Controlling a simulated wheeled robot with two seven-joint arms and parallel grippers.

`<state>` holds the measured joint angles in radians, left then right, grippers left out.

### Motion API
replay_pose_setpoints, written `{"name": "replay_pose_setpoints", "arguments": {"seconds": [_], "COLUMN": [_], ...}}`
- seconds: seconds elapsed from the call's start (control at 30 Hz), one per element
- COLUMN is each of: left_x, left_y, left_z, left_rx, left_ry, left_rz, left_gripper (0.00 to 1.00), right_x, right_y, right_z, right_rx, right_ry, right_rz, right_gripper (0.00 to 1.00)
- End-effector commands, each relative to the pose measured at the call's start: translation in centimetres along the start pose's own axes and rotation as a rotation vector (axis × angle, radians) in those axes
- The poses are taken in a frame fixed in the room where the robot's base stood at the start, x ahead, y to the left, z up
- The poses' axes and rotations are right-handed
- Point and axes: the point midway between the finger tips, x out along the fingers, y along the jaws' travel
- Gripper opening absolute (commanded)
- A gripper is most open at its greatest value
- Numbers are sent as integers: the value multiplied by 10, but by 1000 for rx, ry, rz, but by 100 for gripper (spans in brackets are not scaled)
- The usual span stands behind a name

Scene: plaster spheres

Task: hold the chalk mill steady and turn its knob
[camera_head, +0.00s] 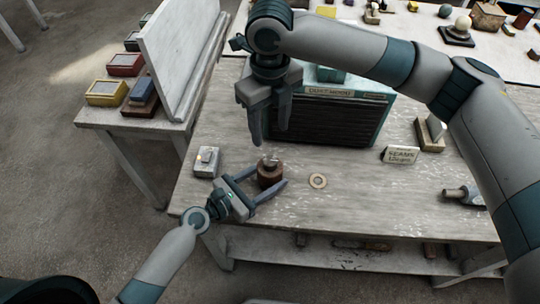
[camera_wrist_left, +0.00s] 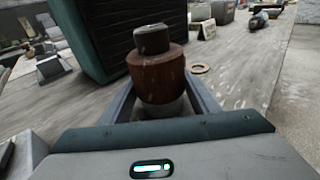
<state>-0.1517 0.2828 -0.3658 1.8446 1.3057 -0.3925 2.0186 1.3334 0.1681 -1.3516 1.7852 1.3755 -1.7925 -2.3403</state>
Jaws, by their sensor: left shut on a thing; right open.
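The chalk mill (camera_head: 270,174) is a squat brown cylinder standing upright near the front of the worktable. Its knob (camera_head: 268,161) sits on top; in the left wrist view the knob (camera_wrist_left: 152,40) is a dark cylinder above the brown body (camera_wrist_left: 158,75). My left gripper (camera_head: 269,179) reaches in low from the left, its fingers shut on the mill from both sides; a paler lower part shows between them in the wrist view. My right gripper (camera_head: 269,138) points down from above, open and empty, apart from the knob in the head view.
A pale ring (camera_head: 318,181) lies right of the mill, a small switch box (camera_head: 207,161) left. A sign (camera_head: 400,155) and a metal cylinder (camera_head: 463,195) are further right. Table between is clear.

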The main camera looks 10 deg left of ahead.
Motion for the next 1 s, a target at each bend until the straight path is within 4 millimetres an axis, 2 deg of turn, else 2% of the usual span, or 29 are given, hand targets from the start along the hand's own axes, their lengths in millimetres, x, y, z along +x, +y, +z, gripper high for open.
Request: {"name": "replay_pose_setpoints", "arguments": {"seconds": [0.27,0.47,0.8,1.0], "left_x": [0,0,0,0], "left_y": [-1,-1,-1,-1], "left_z": [-1,-1,-1,-1], "left_rx": [-1,-1,-1,-1], "left_ry": [1,1,1,1], "left_rz": [-1,-1,-1,-1], "left_gripper": [36,36,36,36], "right_x": [14,40,95,114], "right_y": [0,0,0,0], "right_z": [0,0,0,0], "right_rx": [2,3,3,3], "right_ry": [0,1,1,0], "right_rz": [2,2,2,1], "right_gripper": [50,50,50,50]}}
